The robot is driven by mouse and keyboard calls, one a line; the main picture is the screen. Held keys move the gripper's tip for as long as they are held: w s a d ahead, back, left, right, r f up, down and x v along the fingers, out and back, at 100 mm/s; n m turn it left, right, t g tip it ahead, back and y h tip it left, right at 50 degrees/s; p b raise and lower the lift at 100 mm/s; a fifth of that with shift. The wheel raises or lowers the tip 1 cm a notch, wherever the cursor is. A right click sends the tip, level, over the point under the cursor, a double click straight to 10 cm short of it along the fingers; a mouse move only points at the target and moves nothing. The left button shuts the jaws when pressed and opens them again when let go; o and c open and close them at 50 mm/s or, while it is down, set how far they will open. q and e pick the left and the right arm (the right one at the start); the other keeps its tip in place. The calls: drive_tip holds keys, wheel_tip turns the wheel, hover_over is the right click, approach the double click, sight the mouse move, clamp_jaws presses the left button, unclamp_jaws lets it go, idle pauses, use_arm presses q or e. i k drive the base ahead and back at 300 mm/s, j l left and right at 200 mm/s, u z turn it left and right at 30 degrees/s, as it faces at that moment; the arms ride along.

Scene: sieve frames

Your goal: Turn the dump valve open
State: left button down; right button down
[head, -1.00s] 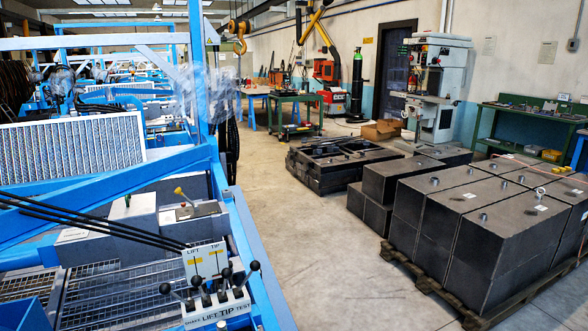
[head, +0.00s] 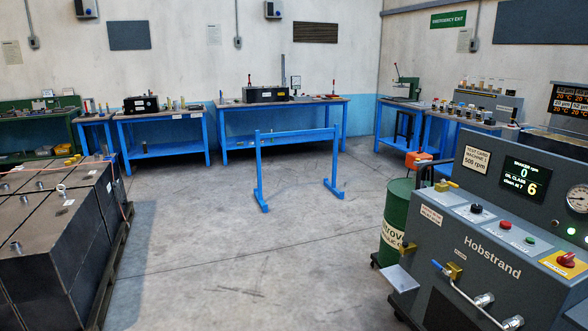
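A grey Hobstrand test machine (head: 490,262) stands at the right in the head view. On its front is a brass valve (head: 454,271) with a small blue-tipped lever. A second brass fitting with a yellow handle (head: 441,187) is at the machine's upper left edge. I cannot read a label that tells which one is the dump valve, nor whether either is open. The panel display (head: 525,180) shows 0 rpm and a 6 for oil class. Neither of my grippers is in view.
A green drum (head: 397,215) stands just left of the machine. A low blue frame (head: 297,165) stands mid-floor. Dark blocks (head: 40,262) on a pallet fill the left. Blue benches (head: 283,120) line the back wall. The floor between blocks and machine is clear.

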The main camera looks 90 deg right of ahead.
sight(443, 181)
drive_tip(key=z, duration=2.5)
drive_tip(key=i+l+z, duration=0.1)
drive_tip(key=l+z, duration=0.15)
drive_tip(key=z, duration=0.15)
drive_tip(key=i+l+z, duration=0.15)
drive_tip(key=z, duration=0.25)
drive_tip(key=i+l+z, duration=0.15)
drive_tip(key=z, duration=0.25)
drive_tip(key=i+j, duration=0.15)
drive_tip(key=i, duration=0.3)
